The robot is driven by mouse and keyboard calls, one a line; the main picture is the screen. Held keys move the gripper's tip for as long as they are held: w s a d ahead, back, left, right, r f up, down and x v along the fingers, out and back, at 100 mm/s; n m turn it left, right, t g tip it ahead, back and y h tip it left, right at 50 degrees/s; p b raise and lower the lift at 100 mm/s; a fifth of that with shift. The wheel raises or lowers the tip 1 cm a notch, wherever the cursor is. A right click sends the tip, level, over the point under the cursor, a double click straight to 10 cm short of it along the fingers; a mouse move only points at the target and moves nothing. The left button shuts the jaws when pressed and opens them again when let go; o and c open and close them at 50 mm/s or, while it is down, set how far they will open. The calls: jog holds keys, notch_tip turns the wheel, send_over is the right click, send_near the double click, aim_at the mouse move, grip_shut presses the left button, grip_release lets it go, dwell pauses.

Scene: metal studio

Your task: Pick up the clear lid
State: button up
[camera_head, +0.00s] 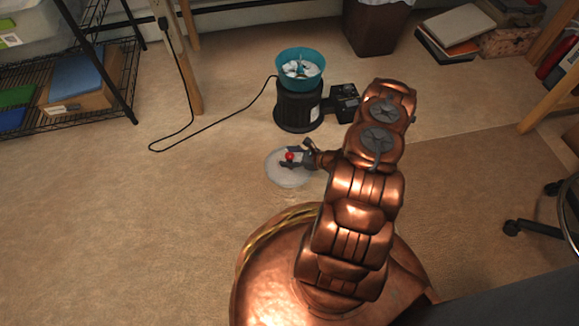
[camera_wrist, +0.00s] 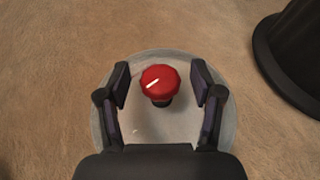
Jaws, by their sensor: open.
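The clear lid (camera_head: 285,175) is a round, see-through disc with a red knob (camera_head: 290,156) at its middle, lying on the tan floor. In the wrist view the lid (camera_wrist: 180,65) spreads under my gripper, and its red knob (camera_wrist: 160,84) shows between the fingers. My gripper (camera_head: 297,159) is at the lid's knob in the head view. In the wrist view my gripper (camera_wrist: 160,84) is open, with one dark finger on each side of the knob and a gap on both sides. Part of the lid's near edge is hidden by the gripper.
A black round machine (camera_head: 298,110) with a blue bowl (camera_head: 283,68) on top stands just behind the lid; its base (camera_wrist: 285,75) shows at upper right in the wrist view. A black cord (camera_head: 205,137) runs left across the floor. The floor left of the lid is clear.

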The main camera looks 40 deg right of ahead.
grip_shut()
dwell(0.6)
